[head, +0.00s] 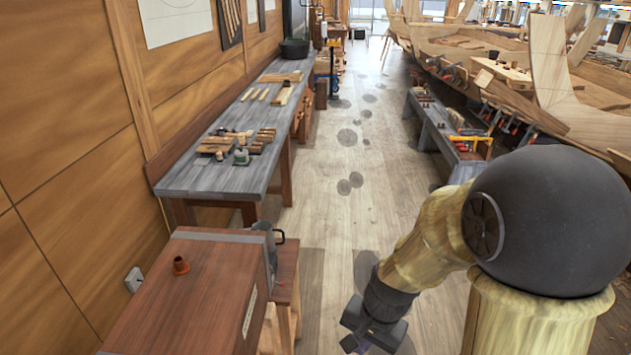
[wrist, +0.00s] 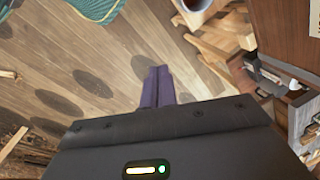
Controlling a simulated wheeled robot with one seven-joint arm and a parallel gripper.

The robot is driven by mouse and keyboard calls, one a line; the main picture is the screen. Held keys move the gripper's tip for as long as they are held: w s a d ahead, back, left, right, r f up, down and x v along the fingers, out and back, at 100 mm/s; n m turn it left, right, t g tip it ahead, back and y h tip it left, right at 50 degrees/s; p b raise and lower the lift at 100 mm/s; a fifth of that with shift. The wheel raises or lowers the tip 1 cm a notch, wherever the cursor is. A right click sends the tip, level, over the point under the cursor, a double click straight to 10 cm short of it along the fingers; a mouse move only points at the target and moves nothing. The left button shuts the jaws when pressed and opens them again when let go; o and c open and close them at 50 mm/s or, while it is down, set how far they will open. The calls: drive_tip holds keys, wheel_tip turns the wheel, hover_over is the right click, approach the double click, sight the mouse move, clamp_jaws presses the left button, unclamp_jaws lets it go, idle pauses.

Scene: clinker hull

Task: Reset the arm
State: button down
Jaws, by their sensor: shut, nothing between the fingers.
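My arm reaches down from the right side of the head view. My gripper (head: 372,340) is low in front of me over the wooden floor, near the bottom edge of that view, with its fingers mostly cut off. In the wrist view my gripper's purple fingers (wrist: 158,84) are together, with nothing between them. Bare planks lie beyond them.
A long grey workbench (head: 215,178) with tools lines the left wall. A low bench (head: 436,125) and boat hull stand right. The aisle (head: 345,160) between is clear.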

drive_tip(key=s+d+r+n+t+h, duration=0.1)
drive_tip(key=d+r+n+t, duration=0.1)
drive_tip(key=d+n, duration=0.4)
drive_tip(key=shift+s+r+h, duration=0.3)
drive_tip(key=shift+r+h, duration=0.1)
drive_tip(key=shift+r, duration=0.5)
